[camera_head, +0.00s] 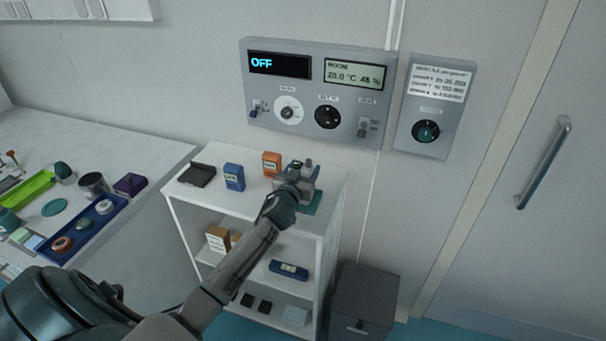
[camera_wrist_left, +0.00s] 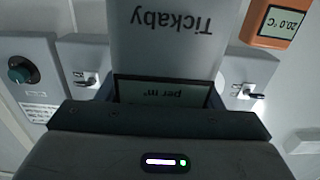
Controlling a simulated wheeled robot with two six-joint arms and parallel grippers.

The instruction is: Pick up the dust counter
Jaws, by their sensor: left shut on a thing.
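The dust counter (camera_head: 309,179) is a grey device above a green mat at the right end of the white shelf unit's top. In the left wrist view the dust counter (camera_wrist_left: 178,38) fills the upper middle, with the upside-down word "Tickaby" and a display reading "per m³". My left gripper (camera_head: 293,187) reaches it from the front and is shut on it, hiding part of it. I cannot tell whether the counter touches the mat. In the left wrist view, the dark gripper body crosses the bottom. My right gripper is not in view.
On the shelf top stand an orange meter (camera_head: 271,163), a blue meter (camera_head: 234,177) and a dark flat case (camera_head: 197,175). A control panel (camera_head: 316,92) hangs on the wall behind. A grey cabinet (camera_head: 363,300) stands to the right. A cluttered table (camera_head: 130,157) is at left.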

